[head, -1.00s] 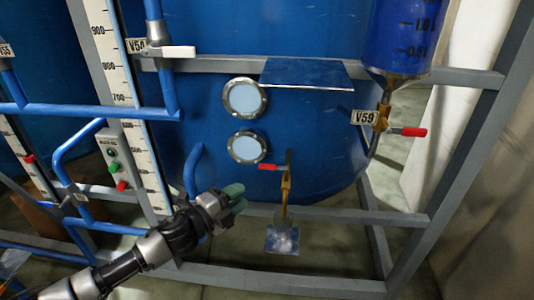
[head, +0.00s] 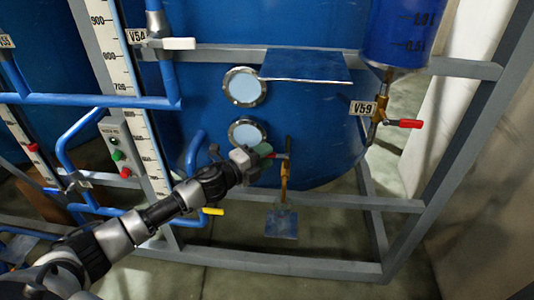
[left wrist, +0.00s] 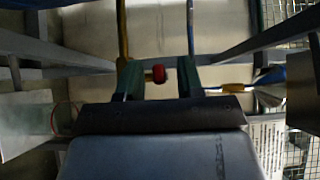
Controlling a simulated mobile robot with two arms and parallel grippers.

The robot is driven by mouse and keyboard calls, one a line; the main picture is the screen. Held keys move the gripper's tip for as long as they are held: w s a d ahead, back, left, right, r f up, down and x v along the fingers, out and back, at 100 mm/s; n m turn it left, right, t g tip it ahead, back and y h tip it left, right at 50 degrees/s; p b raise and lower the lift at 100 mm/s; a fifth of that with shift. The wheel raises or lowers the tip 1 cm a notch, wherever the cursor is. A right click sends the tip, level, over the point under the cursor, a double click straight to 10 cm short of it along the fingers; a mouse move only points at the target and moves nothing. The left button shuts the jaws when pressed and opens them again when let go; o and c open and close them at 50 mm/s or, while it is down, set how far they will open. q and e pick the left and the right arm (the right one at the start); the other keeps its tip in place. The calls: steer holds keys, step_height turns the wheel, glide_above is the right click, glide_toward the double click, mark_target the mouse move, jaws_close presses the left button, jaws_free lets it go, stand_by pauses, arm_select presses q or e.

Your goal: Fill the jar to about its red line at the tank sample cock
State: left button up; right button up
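The sample cock (head: 284,180) is a brass valve low on the front of the blue tank (head: 320,130), with a red lever handle (head: 279,155) pointing left. A small clear jar (head: 282,209) stands below its spout on a small metal plate (head: 281,228). Its red line and any liquid are too small to tell. My left gripper (head: 263,153) is at the lever's end. In the left wrist view, its green fingers (left wrist: 159,80) are apart, with the red handle end (left wrist: 158,73) between them and gaps on both sides. My right gripper is out of view.
A metal shelf (head: 305,67) juts out above the cock. Valve V59 (head: 378,110), with another red handle, is at the right under a blue vessel (head: 405,35). Grey frame rails (head: 350,202) and blue pipes (head: 90,100) surround the area.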

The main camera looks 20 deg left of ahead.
arm_select(q)
steer(key=shift+w+d, duration=0.25)
steer(key=shift+w, duration=0.2)
jaws_close()
